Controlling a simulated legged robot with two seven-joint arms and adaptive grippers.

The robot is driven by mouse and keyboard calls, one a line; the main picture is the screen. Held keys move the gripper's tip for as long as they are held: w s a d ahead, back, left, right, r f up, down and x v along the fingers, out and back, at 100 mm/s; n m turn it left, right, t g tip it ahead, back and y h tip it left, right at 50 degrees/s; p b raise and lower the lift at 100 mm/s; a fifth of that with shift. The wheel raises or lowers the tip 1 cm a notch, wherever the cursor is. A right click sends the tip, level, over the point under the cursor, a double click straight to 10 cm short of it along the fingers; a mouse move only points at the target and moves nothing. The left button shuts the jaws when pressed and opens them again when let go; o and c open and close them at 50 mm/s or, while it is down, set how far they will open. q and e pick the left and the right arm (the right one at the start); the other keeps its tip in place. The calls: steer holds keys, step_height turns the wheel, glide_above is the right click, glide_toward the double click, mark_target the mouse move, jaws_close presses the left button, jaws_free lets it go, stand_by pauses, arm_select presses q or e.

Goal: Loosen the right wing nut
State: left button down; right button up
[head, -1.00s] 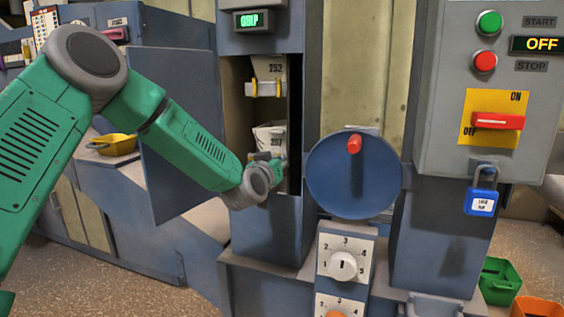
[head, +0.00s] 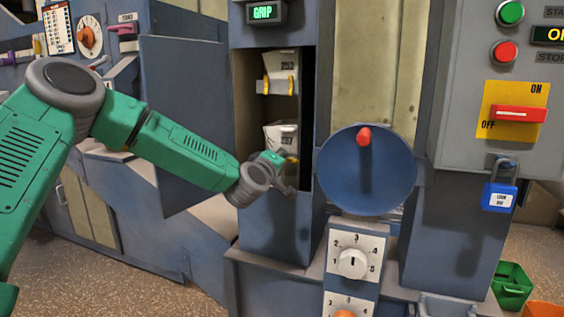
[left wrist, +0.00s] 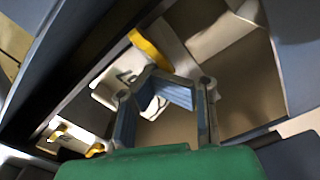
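In the head view, a white bucket marked 252 (head: 281,66) hangs in the open shaft, with yellow wing nuts at its left (head: 266,87) and right (head: 291,86). Below it is a second white bucket (head: 278,132), its lower part hidden by my left gripper (head: 284,173). A bit of yellow shows beside the fingers there. My left gripper is at the shaft opening, fingers apart and empty. In the left wrist view, a large yellow wing nut (left wrist: 150,50) lies just beyond the fingers (left wrist: 166,88), apart from them. Two smaller yellow ones lie at lower left. My right gripper is not seen.
An open blue door (head: 183,120) stands left of the shaft. A round blue disc with a red knob (head: 365,172) is at its right. Further right is a grey control box (head: 470,110) with a red switch and blue padlock (head: 499,190). The shaft walls are close around the gripper.

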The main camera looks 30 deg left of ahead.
arm_select(q)
steer(key=shift+w+d+f+n+b, duration=0.1)
steer(key=shift+d+f+n+b, duration=0.15)
steer(key=shift+n, duration=0.35)
steer(key=shift+d+f+n+b, duration=0.1)
steer(key=shift+n+b, duration=0.25)
steer(key=shift+n, duration=0.25)
steer(key=shift+n+b, duration=0.5)
steer(key=shift+n, duration=0.6)
steer(key=c, duration=2.2)
jaws_free()
steer(key=shift+r, duration=0.1)
steer(key=o, duration=0.6)
steer(key=shift+a, duration=0.1)
steer(key=shift+c, duration=0.2)
steer(key=v, duration=1.2)
